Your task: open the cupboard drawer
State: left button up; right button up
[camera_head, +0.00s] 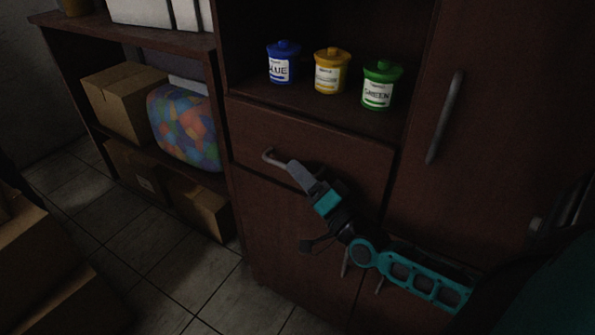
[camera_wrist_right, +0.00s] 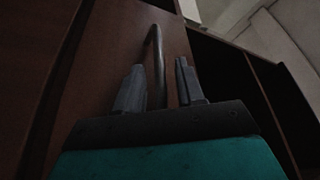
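The cupboard drawer (camera_head: 315,143) is a brown front below the open shelf, and it looks closed. Its grey bar handle (camera_head: 268,155) shows at its left end; my right gripper hides the rest. My right gripper (camera_head: 298,172) is in front of the drawer at the handle. In the right wrist view, its two fingers (camera_wrist_right: 159,88) stand apart, with the handle (camera_wrist_right: 157,50) reaching in between them. There are gaps beside the bar, so the fingers do not look closed on it. My left gripper is not in view.
Blue (camera_head: 283,63), yellow (camera_head: 331,72) and green (camera_head: 381,86) jars stand on the shelf above the drawer. A tall door with a vertical handle (camera_head: 444,118) is at the right. A shelf with boxes (camera_head: 125,100) stands at the left. Cartons (camera_head: 40,265) occupy the lower left; tiled floor (camera_head: 175,270) lies between.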

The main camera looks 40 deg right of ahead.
jog(key=shift+w+r, duration=0.15)
jog(key=shift+w, duration=0.55)
jog(key=shift+c, duration=0.2)
grip_shut()
